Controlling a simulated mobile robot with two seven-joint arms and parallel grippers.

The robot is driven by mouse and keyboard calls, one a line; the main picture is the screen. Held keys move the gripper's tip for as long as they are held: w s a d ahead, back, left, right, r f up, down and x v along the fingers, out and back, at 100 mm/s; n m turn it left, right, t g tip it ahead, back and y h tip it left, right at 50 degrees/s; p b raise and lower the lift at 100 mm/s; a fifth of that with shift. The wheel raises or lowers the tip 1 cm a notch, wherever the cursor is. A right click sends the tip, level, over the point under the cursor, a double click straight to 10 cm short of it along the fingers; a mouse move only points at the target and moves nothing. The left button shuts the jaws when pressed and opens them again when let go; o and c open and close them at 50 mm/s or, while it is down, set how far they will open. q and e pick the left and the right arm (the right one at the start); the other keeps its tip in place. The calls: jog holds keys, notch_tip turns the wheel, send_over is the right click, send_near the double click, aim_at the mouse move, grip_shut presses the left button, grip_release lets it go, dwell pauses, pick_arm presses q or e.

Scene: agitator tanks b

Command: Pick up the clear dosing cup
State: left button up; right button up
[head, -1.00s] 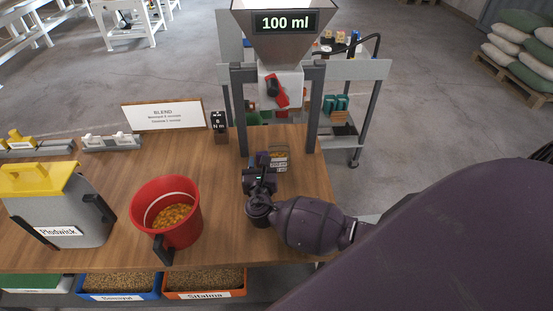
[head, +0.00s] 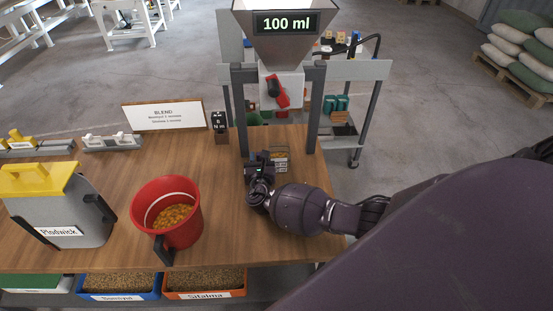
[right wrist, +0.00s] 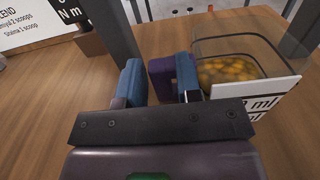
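The clear dosing cup (head: 281,160) stands on the wooden table below the hopper, with yellow-orange grains inside. In the right wrist view the cup (right wrist: 240,70) is upright at the right, with a white "ml" label and a purple handle (right wrist: 160,72) on its left side. My right gripper (head: 262,168) is low at the cup's left in the head view. In the right wrist view its two blue fingers (right wrist: 160,80) are apart, with the purple handle showing between them and partly behind the right finger. I cannot tell whether they touch it. My left gripper is out of view.
A red bucket (head: 168,190) of grains and a grey Plodwick bin (head: 60,205) stand at left. A small dark block (head: 220,125) stands beside the left post.

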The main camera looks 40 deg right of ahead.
jog(key=shift+w+d, duration=0.2)
jog(key=shift+w, duration=0.05)
grip_shut()
jog(key=shift+r, duration=0.25)
jog(key=shift+r, duration=4.7)
jog(key=shift+r, duration=0.1)
